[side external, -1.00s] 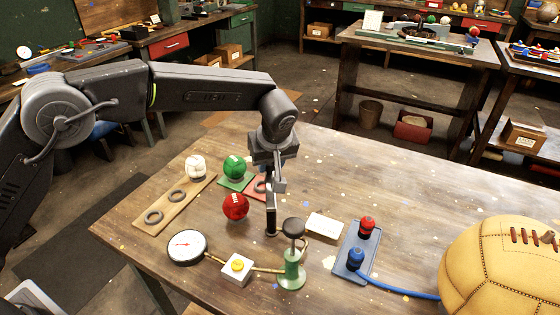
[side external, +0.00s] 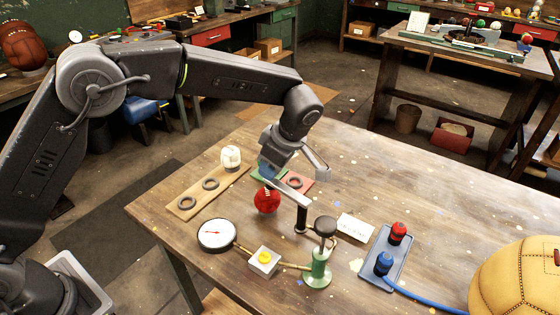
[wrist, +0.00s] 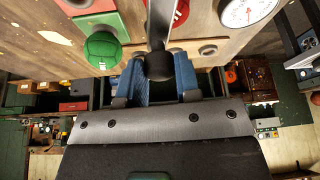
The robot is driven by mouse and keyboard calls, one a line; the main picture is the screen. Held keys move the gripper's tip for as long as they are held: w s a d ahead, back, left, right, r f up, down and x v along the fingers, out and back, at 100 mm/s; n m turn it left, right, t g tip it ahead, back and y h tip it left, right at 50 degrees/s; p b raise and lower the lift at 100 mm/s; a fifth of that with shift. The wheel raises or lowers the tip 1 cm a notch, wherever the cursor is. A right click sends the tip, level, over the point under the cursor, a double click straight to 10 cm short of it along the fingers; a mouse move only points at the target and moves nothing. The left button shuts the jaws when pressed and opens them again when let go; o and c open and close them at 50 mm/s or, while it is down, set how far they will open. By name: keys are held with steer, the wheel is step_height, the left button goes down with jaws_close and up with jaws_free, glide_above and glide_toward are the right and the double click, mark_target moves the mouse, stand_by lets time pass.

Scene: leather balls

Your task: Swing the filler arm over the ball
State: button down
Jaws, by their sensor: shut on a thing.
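The filler arm (side external: 290,187) is a grey bar on a short dark post on the bench. It slants left from the post, with its free end at my gripper (side external: 268,172). In the wrist view my gripper's blue fingers are shut on the filler arm's dark knob (wrist: 160,66). The red ball (side external: 266,201) sits on the bench just below the bar's outer end in the side view; part of it shows beside the bar in the wrist view (wrist: 180,12). The green ball (wrist: 103,48) is clear in the wrist view but hidden behind my gripper in the side view.
A white ball (side external: 231,157) sits on a wooden ring board (side external: 188,205). A gauge (side external: 216,235), a yellow-button box (side external: 264,261) and a green hand pump (side external: 320,268) stand in front. A blue tray (side external: 400,262) with bottles and a big tan ball (side external: 520,280) are right.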

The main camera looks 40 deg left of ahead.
mark_target(291, 188)
steer(key=shift+s+n+g, duration=0.3)
steer(key=shift+s+n, duration=0.4)
steer(key=shift+n, duration=0.2)
steer(key=shift+s, duration=0.1)
steer(key=c, duration=0.8)
jaws_free()
steer(key=shift+v, duration=6.9)
steer(key=shift+a+r, duration=0.2)
steer(key=shift+a, duration=0.05)
